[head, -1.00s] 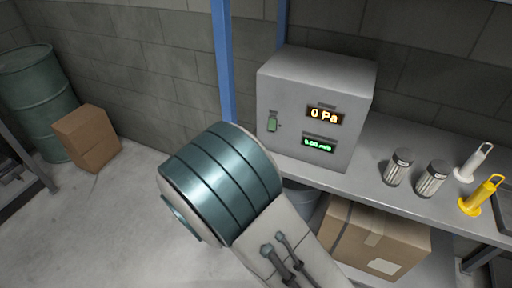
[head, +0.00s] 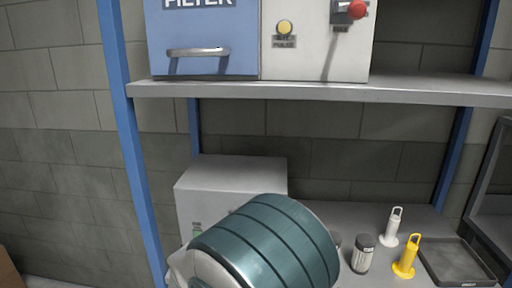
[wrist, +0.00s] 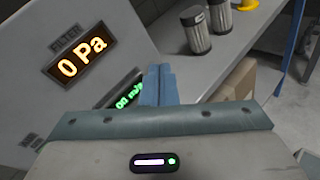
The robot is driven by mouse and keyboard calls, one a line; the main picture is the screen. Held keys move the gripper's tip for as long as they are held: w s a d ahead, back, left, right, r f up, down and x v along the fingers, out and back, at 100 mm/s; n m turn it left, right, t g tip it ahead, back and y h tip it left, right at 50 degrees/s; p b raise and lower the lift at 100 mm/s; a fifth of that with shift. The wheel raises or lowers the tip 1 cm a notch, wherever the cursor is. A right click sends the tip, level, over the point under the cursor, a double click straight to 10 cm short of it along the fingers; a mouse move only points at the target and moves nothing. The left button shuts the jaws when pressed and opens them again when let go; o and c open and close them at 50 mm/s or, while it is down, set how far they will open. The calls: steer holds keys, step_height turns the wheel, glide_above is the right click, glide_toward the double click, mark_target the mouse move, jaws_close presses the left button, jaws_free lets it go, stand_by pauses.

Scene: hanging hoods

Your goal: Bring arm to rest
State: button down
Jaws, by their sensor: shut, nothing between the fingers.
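My gripper (wrist: 159,85) shows in the wrist view with its two blue-grey fingers together and nothing between them. The fingers are in front of a light grey meter box (wrist: 45,100) with an orange "0 Pa" display (wrist: 82,60) and a green display (wrist: 122,92), partly hidden by the fingers. I cannot tell whether they touch the box. In the head view my arm's teal-banded link covers the lower front of the same box (head: 230,172), and my gripper is hidden there.
An upper shelf (head: 400,90) carries a blue filter unit (head: 205,30) and a white panel with a red knob (head: 357,9). On the lower shelf stand grey-lidded canisters (head: 363,253), a white handled piece (head: 391,228), a yellow one (head: 406,258) and a dark tray (head: 455,262). Blue posts (head: 130,140) frame it.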

steer(key=s+d+m+g+y, duration=0.1)
steer(key=s+d+m+g, duration=0.35)
steer(key=d, duration=0.25)
steer(key=s+d+m+g, duration=0.35)
steer(key=d+m, duration=0.25)
steer(key=d, duration=0.2)
steer(key=s+r+m+y, duration=0.4)
steer(key=s+m+y, duration=0.5)
steer(key=m, duration=0.4)
steer(key=shift+s+d+r, duration=0.25)
steer(key=shift+s+d, duration=0.2)
steer(key=shift+m, duration=0.25)
